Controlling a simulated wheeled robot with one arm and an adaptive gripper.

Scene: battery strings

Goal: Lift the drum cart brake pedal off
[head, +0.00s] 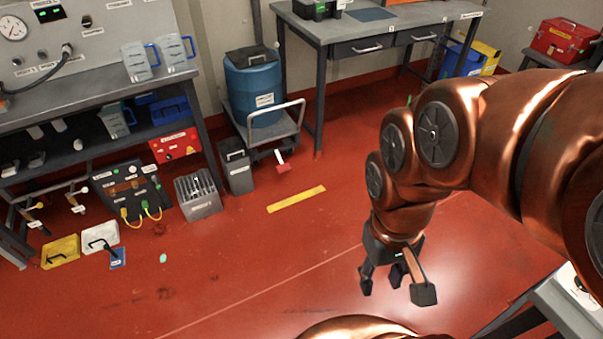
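The drum cart (278,132) is a low grey platform with a pale push handle, standing between the left bench and the drawer table. A blue drum (251,88) stands on it. The red brake pedal (283,168) sits low at the cart's front, near the floor, on a pale stem. My gripper (389,288) hangs over open floor at lower right, well apart from the pedal and nearer to me. Its dark fingers are spread with nothing between them.
A dark grey bin (236,168) and a grey slotted crate (198,197) stand left of the pedal. A yellow floor stripe (297,199) lies in front of it. The drawer table (352,28) is behind at right. Red floor (270,262) between my gripper and the cart is clear.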

